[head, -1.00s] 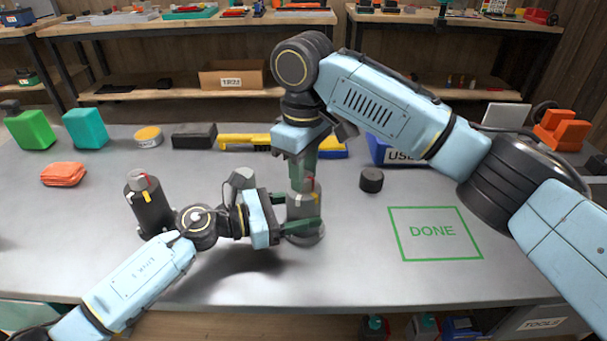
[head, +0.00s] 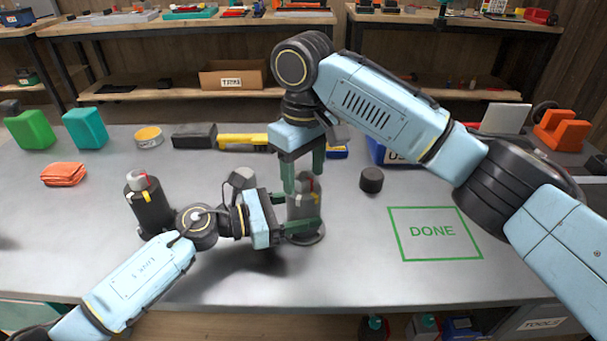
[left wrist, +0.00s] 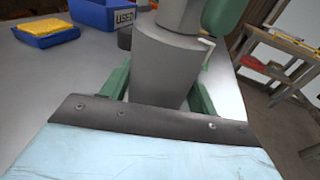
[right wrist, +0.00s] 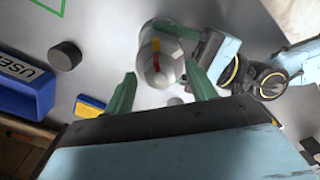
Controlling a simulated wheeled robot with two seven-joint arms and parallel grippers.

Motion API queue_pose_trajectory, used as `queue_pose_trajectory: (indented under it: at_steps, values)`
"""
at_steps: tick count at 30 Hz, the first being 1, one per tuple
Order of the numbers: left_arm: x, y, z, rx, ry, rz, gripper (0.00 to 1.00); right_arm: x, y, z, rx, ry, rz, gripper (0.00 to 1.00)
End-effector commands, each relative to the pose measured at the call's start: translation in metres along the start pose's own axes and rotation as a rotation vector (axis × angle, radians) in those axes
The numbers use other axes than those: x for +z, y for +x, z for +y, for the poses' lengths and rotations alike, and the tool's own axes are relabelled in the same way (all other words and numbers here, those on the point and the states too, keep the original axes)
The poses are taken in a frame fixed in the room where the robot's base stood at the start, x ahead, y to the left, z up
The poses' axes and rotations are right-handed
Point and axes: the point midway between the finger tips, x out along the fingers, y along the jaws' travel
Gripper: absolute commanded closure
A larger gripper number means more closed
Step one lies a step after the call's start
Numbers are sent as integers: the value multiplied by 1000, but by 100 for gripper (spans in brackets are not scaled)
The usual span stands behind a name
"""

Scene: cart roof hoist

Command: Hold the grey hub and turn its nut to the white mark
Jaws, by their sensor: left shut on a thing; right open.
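The grey hub (head: 300,212) stands upright on a round base on the table. It also shows in the left wrist view (left wrist: 158,70). My left gripper (head: 300,228) is shut around its body, one finger on each side. The pale nut (right wrist: 160,62) is on top, with a red stripe and a yellow stripe in line or nearly so. My right gripper (right wrist: 162,88) points down over the hub, open, with its fingers apart on either side of the nut. A thin white shape (left wrist: 207,46) shows at the hub's upper edge; I cannot tell whether it is the white mark.
A dark hub (head: 152,210) with a grey top stands to the left, close to my left arm. A black cylinder (head: 371,180) and the blue USED bin (head: 380,153) are to the right. A green DONE outline (head: 433,231) is clear. A yellow tool (head: 242,141) lies behind.

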Motion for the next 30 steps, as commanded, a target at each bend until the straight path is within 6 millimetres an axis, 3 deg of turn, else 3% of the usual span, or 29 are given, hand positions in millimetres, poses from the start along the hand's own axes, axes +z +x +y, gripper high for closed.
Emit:
queue_pose_trajectory:
  at_steps: [8,16,24,30]
  values:
    - [0,0,0,0,-1,1,62,0,0,0,-1,-185,-1,44]
    - [0,0,0,0,-1,1,62,0,0,0,-1,-205,-1,44]
    - [-1,0,0,0,-1,1,62,0,0,0,-1,-391,-1,44]
    - [-1,0,0,0,-1,1,62,0,0,0,-1,-402,-1,44]
